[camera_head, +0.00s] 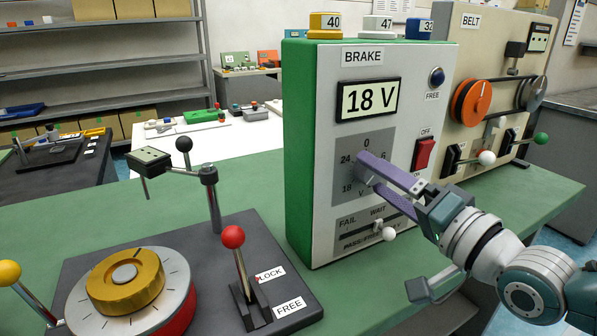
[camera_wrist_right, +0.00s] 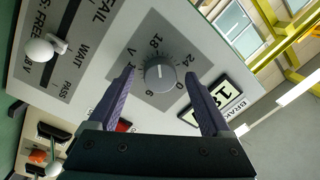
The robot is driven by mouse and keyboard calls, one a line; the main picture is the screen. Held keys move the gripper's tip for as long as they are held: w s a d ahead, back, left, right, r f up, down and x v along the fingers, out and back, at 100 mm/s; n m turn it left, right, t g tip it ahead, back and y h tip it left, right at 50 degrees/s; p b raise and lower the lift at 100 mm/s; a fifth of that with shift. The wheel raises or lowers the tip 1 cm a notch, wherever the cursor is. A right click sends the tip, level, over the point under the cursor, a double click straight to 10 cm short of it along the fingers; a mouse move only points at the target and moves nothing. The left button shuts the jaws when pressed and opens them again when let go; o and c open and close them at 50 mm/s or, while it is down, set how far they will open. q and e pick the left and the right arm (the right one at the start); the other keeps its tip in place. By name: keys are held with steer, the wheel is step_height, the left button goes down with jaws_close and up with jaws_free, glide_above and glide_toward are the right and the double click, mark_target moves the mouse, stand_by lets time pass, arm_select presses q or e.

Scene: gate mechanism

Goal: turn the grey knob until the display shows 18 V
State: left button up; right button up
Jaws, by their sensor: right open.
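The grey knob (camera_wrist_right: 160,74) sits on a dark grey dial plate on the front of the BRAKE box (camera_head: 325,215). In the head view it is largely covered by my right gripper. The display (camera_head: 368,99) above it reads 18 V. My right gripper (camera_head: 368,171) is open, its two purple fingers reaching toward the dial. In the right wrist view, the fingers (camera_wrist_right: 159,80) lie on either side of the knob, with a gap visible on each side. Which number the knob's mark points to is hard to tell. My left gripper is out of view.
A slider with a white knob (camera_head: 388,233) is below. The BELT unit (camera_head: 470,60) stands at right. A red-knobbed lever (camera_head: 232,238) is at front left.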

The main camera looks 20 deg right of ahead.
steer(key=s+d, duration=0.1)
steer(key=s, duration=0.8)
steer(key=shift+s+f+p, duration=0.2)
steer(key=shift+s+p, duration=0.1)
steer(key=shift+p, duration=0.1)
steer(key=shift+d, duration=0.1)
